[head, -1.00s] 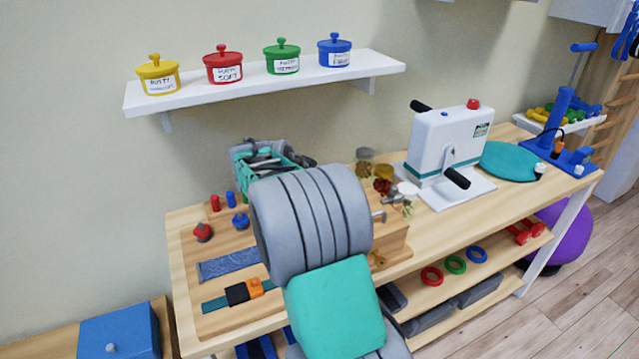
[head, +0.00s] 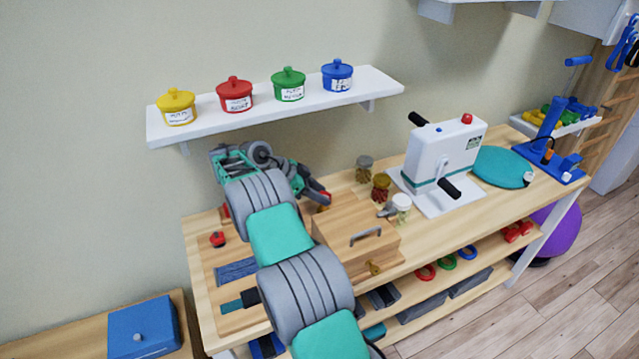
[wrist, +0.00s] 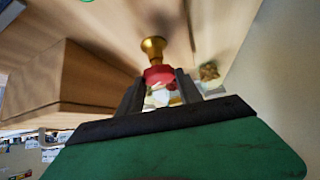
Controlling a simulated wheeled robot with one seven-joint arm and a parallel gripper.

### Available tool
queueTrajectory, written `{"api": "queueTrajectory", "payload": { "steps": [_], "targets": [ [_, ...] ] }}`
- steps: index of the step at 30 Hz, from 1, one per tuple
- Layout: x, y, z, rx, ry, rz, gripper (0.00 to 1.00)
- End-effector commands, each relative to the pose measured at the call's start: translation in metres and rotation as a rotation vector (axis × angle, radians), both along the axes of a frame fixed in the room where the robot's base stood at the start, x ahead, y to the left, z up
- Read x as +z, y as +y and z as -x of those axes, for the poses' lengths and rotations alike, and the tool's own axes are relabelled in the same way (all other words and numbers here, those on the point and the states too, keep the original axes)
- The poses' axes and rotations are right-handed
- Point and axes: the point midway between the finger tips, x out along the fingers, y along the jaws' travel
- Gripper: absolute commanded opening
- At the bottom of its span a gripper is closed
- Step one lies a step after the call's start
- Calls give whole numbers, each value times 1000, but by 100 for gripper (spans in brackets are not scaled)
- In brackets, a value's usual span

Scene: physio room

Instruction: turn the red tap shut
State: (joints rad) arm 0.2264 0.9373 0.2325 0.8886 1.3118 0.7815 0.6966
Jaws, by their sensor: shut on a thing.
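The red tap (wrist: 160,74) shows in the wrist view as a red handle on a flared brass stem (wrist: 153,46). My gripper (wrist: 159,88) has its two dark fingers closed on either side of the red handle. In the head view my gripper (head: 322,197) is at the back left corner of the wooden box, with a bit of red at its fingertips. The rest of the tap is mostly hidden there by the gripper and box. How far the tap is turned cannot be told.
The wooden box (head: 345,232) with a grey handle is close beside my gripper. Several small jars (head: 381,186) stand to its right, then a white crank machine (head: 440,155). A red knob (head: 217,239) is on the left board. A shelf (head: 275,105) with lidded pots hangs above.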

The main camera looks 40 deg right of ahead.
Motion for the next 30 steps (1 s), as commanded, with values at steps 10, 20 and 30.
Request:
{"api": "queueTrajectory", "payload": {
  "steps": [10,20,30],
  "targets": [
    [0,-1,0,-64,2,0,2],
    [-1,-1,0,-69,2,0,2],
    [-1,-1,0,-67,1,1,62]
  ]
}}
